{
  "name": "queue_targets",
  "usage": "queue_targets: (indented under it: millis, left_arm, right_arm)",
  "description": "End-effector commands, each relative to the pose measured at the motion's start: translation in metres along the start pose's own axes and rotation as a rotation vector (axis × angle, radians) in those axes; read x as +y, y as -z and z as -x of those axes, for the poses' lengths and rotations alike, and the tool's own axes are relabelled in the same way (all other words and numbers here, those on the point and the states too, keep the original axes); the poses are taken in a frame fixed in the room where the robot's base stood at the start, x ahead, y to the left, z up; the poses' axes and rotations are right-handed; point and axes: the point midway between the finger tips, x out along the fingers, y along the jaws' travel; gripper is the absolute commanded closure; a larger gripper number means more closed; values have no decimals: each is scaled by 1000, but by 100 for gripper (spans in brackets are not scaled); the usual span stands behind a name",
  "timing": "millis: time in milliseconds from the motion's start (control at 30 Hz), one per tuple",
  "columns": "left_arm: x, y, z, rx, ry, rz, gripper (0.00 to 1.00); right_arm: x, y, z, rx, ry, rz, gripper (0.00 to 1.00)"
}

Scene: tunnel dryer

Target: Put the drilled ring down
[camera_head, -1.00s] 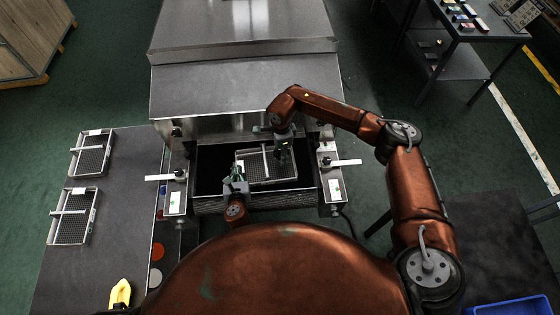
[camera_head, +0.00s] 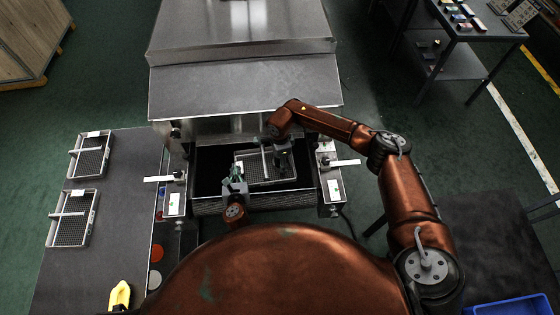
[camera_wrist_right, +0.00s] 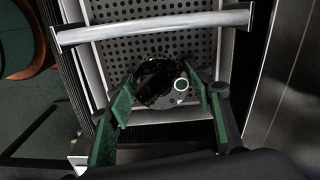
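The drilled ring (camera_wrist_right: 158,85) is a dark, glossy round part with a small pale-rimmed circle on its face. In the right wrist view it sits between the green fingers of my right gripper (camera_wrist_right: 162,88), which appear to touch both sides. Below it is a perforated tray (camera_wrist_right: 193,47); any gap between them cannot be judged. In the head view my right gripper (camera_head: 284,160) is over this mesh tray (camera_head: 256,182) in the dryer opening, and the ring cannot be made out. My left gripper (camera_head: 235,180) is at the tray's left edge; its finger opening is unclear.
The metal dryer housing (camera_head: 245,88) stands behind the opening. White-topped brackets (camera_head: 173,204) and (camera_head: 335,190) flank it. A metal bar (camera_wrist_right: 155,27) crosses the tray. Two mesh trays (camera_head: 70,230) and (camera_head: 90,160) lie on the left table (camera_head: 110,235), with a yellow object (camera_head: 120,295) near its front.

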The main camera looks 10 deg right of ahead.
Motion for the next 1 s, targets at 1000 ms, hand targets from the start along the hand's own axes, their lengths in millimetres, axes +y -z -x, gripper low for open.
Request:
queue_targets:
  millis: [1000]
  left_arm:
    - [0,-1,0,-1,-1,0,100]
  right_arm:
    - [-1,0,92,1,3,1,37]
